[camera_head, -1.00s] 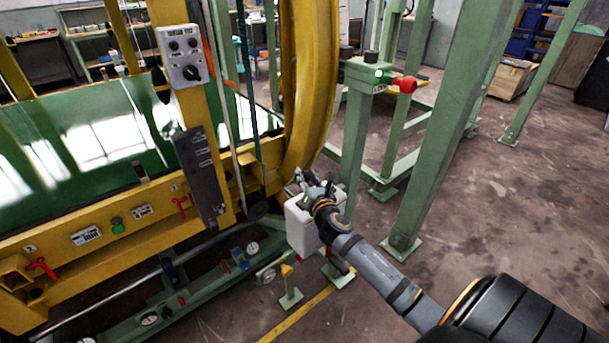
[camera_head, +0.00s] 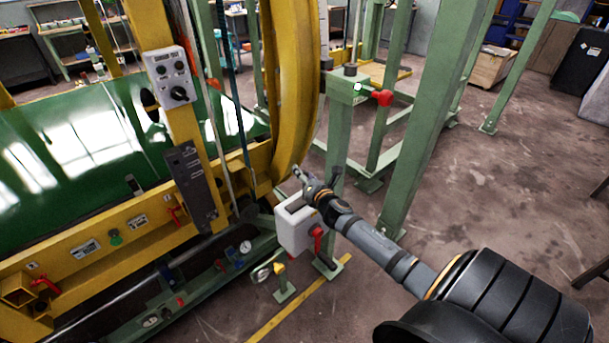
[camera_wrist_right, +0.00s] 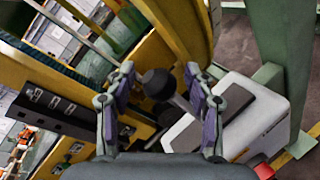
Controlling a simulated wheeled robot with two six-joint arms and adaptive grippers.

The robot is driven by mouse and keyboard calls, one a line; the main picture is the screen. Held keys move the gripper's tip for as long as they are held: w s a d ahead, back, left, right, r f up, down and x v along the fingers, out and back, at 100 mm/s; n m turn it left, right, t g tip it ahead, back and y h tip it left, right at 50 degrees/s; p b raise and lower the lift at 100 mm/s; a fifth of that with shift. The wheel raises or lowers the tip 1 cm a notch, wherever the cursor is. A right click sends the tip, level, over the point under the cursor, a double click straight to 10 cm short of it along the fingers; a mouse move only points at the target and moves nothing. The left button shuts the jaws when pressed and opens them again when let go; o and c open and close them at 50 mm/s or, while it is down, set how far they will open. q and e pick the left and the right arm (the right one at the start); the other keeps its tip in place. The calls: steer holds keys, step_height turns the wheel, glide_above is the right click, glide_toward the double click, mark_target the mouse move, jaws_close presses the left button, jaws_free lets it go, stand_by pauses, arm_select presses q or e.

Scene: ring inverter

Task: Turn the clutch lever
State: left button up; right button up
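A lever with a round black knob (camera_wrist_right: 158,84) and a grey stem shows in the right wrist view, beside a white box (camera_wrist_right: 265,112); I take it to be the clutch lever. My right gripper (camera_wrist_right: 159,72) is open, and the knob appears between its two fingers. I see no contact, and depth is unclear. In the head view my right gripper (camera_head: 304,180) is just above the white box (camera_head: 293,228), in front of the yellow ring. The lever is hard to make out there. My left gripper is not in view.
A red handle (camera_head: 317,236) is on the box's side. A green post (camera_head: 338,125) with a red knob (camera_head: 382,97) stands behind my right gripper. The yellow frame (camera_head: 110,235) with a control panel (camera_head: 172,77) is at left. Floor (camera_head: 500,170) at right is open.

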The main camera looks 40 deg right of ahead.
steer(key=v, duration=1.2)
stand_by(0.3)
